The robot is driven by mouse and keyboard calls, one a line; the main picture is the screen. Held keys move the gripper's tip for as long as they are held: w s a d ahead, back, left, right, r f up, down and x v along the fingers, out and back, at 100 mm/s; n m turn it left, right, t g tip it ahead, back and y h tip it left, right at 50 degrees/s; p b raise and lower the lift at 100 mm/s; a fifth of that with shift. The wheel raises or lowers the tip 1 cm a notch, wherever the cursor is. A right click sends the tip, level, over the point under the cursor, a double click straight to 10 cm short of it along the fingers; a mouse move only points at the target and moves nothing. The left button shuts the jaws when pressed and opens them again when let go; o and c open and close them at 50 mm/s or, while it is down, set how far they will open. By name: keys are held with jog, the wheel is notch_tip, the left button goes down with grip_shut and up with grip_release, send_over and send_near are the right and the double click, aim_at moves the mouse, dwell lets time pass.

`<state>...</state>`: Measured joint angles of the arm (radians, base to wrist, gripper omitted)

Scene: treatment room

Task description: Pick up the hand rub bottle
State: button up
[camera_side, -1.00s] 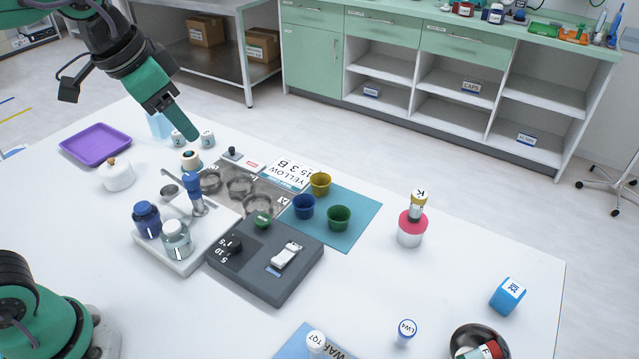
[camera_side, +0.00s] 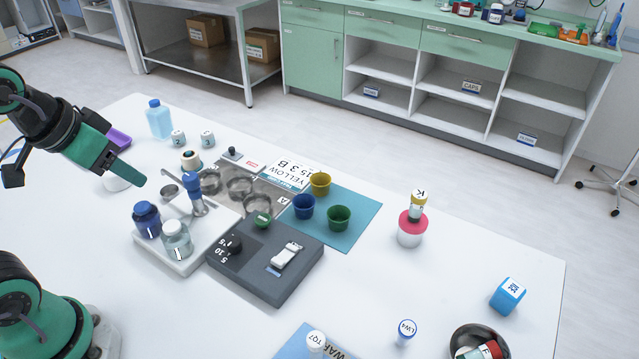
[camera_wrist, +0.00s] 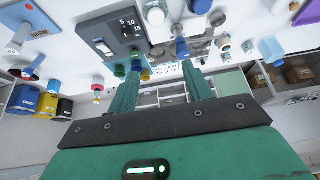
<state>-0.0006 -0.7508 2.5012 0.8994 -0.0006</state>
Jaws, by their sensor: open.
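A light blue bottle with a blue cap (camera_side: 158,119) stands upright at the back left of the table in the side view; it looks most like the hand rub bottle, though I can read no label. It also appears at the right of the wrist view (camera_wrist: 270,50). My gripper (camera_side: 141,180) is in front of the bottle and apart from it, above the table's left part. In the wrist view its two fingers (camera_wrist: 158,72) are spread with nothing between them.
Two white numbered pots (camera_side: 207,139) stand right of the bottle. A purple tray (camera_side: 119,137) and a white pot (camera_side: 115,182) are partly hidden by my arm. A white tray (camera_side: 181,262) holds jars. A dark grey device (camera_side: 282,285) stands beside it.

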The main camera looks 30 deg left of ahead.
dwell(0.3)
jog(key=o, duration=0.9)
